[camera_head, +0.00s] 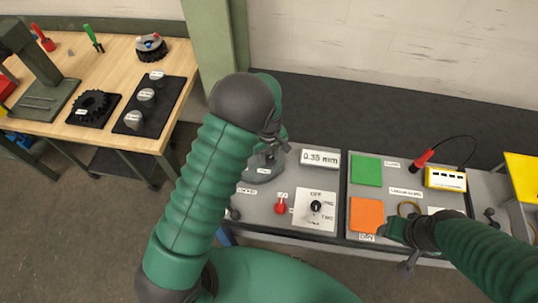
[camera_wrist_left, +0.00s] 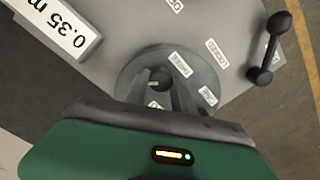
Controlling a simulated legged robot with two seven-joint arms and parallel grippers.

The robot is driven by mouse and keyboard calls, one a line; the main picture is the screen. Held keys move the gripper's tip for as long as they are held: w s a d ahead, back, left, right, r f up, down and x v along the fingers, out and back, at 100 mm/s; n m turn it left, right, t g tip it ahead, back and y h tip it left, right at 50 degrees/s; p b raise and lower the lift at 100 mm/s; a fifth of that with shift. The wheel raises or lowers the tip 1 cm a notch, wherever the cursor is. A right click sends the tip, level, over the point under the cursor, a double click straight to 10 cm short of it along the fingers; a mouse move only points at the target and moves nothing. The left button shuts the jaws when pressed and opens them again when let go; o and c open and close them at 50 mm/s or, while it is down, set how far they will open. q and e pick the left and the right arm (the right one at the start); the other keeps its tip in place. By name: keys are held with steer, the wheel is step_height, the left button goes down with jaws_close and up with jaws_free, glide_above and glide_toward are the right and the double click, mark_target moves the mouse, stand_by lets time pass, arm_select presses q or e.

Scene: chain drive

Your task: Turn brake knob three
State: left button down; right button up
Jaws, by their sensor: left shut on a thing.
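A round grey disc with small white labels (camera_wrist_left: 207,95) lies under my left gripper (camera_wrist_left: 162,92) in the left wrist view. The fingers are shut on a small dark knob (camera_wrist_left: 158,76) at the disc's middle, partly hidden between them. The labels are too small to read surely as three. In the head view the disc (camera_head: 264,174) shows beside my left forearm, which hides part of it. My right gripper (camera_head: 396,229) is over the bench beside the orange square; its jaws are unclear.
A white selector plate (camera_head: 314,210) with a black knob, a red lever (camera_head: 281,204) and a 0.35 mm display (camera_head: 320,159) are close by. Green (camera_head: 367,171) and orange (camera_head: 365,215) squares lie to the right. A black-ended handle (camera_wrist_left: 270,48) stands near the disc.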

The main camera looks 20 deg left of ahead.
mark_target(269, 158)
stand_by(0.3)
arm_select(q)
steer(key=c, duration=1.1)
jaws_free()
steer(key=shift+o, duration=0.2)
step_height(269, 158, up, 17)
steer(key=b, duration=0.2)
steer(key=shift+f, duration=0.15)
steer(key=s+f+m+t+b, duration=0.1)
steer(key=s+f+m, duration=0.3)
steer(key=s, duration=0.4)
steer(key=s+d+f+m+t+b, duration=0.1)
steer(key=s+f+m+b, duration=0.2)
steer(key=s, duration=0.4)
steer(key=shift+s+f+m+t, duration=0.35)
steer(key=shift+f+m, duration=0.55)
steer(key=shift+m, duration=0.3)
